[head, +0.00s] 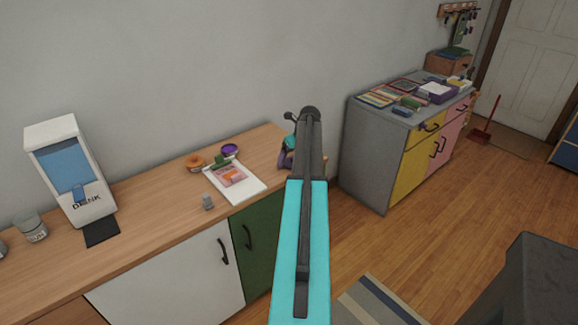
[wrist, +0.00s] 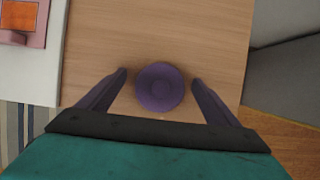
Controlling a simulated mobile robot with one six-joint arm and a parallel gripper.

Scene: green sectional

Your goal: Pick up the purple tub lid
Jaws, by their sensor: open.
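The gripper is open and holds nothing. In the head view my gripper (head: 289,152) is over the counter's right end, partly behind my arm, and the lid there is hidden.
A white board (head: 240,188) with a pink and orange item lies left of the lid. A purple round container (head: 229,150) and an orange one (head: 195,163) stand behind it. A small grey object (head: 208,202) is in front. A grey cabinet (head: 368,155) stands beyond a gap.

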